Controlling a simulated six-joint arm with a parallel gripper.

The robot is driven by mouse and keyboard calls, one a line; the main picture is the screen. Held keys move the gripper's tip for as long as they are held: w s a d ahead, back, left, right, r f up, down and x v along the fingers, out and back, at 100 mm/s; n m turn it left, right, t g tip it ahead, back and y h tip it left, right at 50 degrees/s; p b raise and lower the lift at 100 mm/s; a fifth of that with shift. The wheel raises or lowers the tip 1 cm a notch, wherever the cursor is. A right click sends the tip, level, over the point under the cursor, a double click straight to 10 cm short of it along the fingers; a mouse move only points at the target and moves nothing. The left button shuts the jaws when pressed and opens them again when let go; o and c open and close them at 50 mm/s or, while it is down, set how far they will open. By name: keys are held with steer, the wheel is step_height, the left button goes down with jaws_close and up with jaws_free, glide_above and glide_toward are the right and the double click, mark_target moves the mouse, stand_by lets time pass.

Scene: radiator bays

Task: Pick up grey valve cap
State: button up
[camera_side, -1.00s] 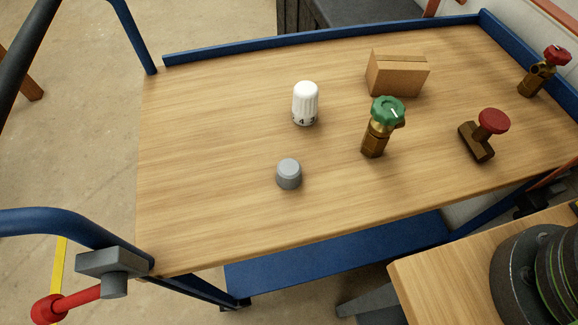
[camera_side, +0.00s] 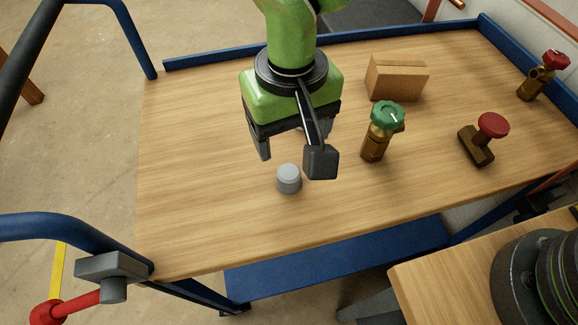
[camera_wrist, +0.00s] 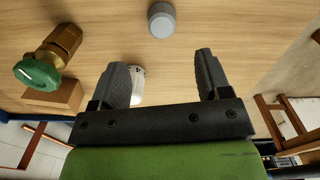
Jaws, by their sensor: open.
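The grey valve cap (camera_side: 288,179) stands upright on the wooden cart top, near its front edge. It also shows in the wrist view (camera_wrist: 161,19), at the top, beyond my fingertips. My gripper (camera_side: 292,152) is open and empty, above the table and just behind the cap in the side view. In the wrist view my gripper (camera_wrist: 162,62) has its two fingers spread, with the cap ahead of the gap between them and not between the fingers.
A white thermostatic head (camera_wrist: 137,84) stands behind my fingers and is hidden in the side view. A green-knobbed brass valve (camera_side: 381,131) stands to the right. A cardboard box (camera_side: 397,77) and two red-handled valves (camera_side: 486,137) (camera_side: 543,75) are farther right. The table's left side is clear.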

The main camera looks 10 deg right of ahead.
mark_target(290, 172)
step_height(290, 172, down, 10)
steer(key=shift+s+r, duration=0.15)
steer(key=shift+r, duration=0.1)
steer(key=shift+c, duration=0.3)
steer(key=c, duration=0.9)
